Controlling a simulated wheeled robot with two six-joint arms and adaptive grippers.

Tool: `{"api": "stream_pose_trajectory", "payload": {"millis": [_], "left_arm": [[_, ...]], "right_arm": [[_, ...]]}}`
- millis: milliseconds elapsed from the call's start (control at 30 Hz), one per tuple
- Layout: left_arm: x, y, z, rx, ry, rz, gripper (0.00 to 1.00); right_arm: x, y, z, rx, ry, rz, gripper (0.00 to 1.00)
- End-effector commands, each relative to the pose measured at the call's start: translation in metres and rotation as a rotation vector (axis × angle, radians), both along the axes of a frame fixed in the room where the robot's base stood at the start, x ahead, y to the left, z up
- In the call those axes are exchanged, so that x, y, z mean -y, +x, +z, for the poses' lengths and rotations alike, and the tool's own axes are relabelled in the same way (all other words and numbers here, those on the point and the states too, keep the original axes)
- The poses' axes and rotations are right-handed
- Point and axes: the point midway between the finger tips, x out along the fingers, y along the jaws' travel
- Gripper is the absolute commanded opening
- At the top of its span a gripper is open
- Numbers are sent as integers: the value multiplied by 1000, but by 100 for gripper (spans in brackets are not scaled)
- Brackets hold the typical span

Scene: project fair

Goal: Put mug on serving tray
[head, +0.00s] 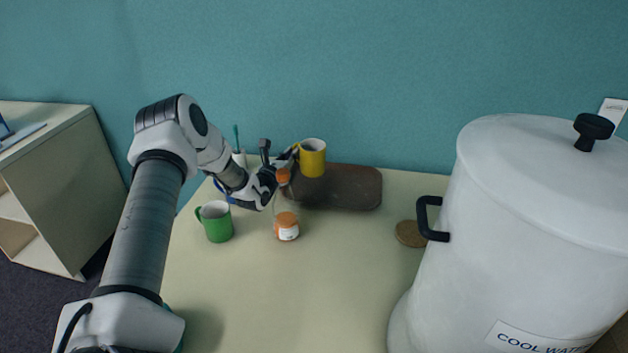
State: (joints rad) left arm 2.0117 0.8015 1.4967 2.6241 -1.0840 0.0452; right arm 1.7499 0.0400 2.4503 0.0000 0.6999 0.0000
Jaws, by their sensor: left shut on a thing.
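A yellow mug (313,160) is upright at the back of the table, in front of the back left part of the brown serving tray (355,192) in the head view. My left gripper (289,156) is shut on the yellow mug at its left side, where the handle is. I cannot tell whether the mug's base touches the tray or is a little above it. A green mug (217,224) stands on the table at the left, apart from the gripper. My right gripper is out of view.
A large white water container (520,220) fills the right side. A white cup (238,157) stands behind my left arm. The front table is clear.

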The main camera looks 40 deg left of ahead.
Motion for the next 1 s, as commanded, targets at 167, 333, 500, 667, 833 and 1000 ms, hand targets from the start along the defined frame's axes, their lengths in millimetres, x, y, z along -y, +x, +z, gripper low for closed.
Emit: {"api": "stream_pose_trajectory", "payload": {"millis": [167, 333, 500, 667, 833, 1000], "left_arm": [[0, 0, -27, -1, 3, -2, 0], [0, 0, -57, -2, 4, -2, 0], [0, 0, -67, 4, 1, 0, 0], [0, 0, -67, 3, 1, -1, 0], [0, 0, -71, 1, 0, -1, 16], [0, 0, -70, 1, 0, -1, 38]], "right_arm": [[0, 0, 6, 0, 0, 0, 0], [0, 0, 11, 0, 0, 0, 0], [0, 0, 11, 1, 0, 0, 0], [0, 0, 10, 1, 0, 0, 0], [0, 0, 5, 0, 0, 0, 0], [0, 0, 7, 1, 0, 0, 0]]}}
